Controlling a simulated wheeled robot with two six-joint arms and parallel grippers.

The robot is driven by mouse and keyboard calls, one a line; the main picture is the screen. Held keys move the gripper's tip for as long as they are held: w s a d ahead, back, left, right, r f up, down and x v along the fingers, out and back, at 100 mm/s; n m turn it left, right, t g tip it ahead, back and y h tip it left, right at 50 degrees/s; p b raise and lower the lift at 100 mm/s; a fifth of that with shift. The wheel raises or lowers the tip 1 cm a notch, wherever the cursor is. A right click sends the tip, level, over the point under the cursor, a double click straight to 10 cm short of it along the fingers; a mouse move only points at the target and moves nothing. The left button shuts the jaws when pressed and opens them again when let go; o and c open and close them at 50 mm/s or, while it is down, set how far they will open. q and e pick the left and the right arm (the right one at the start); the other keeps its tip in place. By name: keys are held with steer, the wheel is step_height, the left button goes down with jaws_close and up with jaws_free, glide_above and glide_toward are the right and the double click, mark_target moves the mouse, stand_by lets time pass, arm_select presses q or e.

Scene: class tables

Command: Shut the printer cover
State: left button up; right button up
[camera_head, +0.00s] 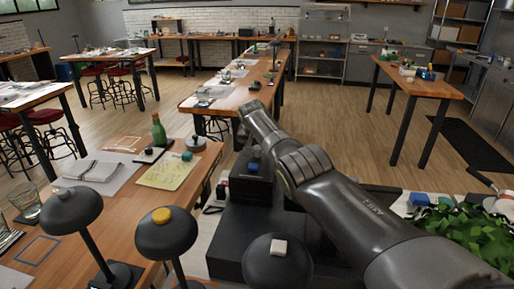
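A dark boxy machine (250,190) stands just right of the near table and may be the printer. I cannot make out its cover or whether it is open. A small grey piece lies on or just above its top. My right arm comes in from the lower right and reaches up and across beyond this machine. Its far end, with my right gripper (242,134), is small and dark, and the fingers cannot be told apart. My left gripper is not in view.
The near wooden table (121,213) holds dark round-topped lamps (166,232), a green bottle (158,130), a yellow sheet (166,172), a notebook (95,171) and glasses (27,201). A green plant (455,236) is at lower right. Open floor (335,125) lies beyond my arm.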

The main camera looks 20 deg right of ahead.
steer(key=shift+a+r, duration=0.15)
steer(key=shift+r, duration=0.1)
steer(key=shift+s+a+r, duration=0.15)
steer(key=shift+s+r, duration=0.15)
steer(key=shift+r, duration=0.35)
steer(key=shift+s+a+r, duration=0.25)
steer(key=shift+s+r, duration=0.05)
steer(key=shift+r, duration=0.3)
steer(key=b+v, duration=0.4)
steer(key=v, duration=1)
steer(key=shift+d+r, duration=0.1)
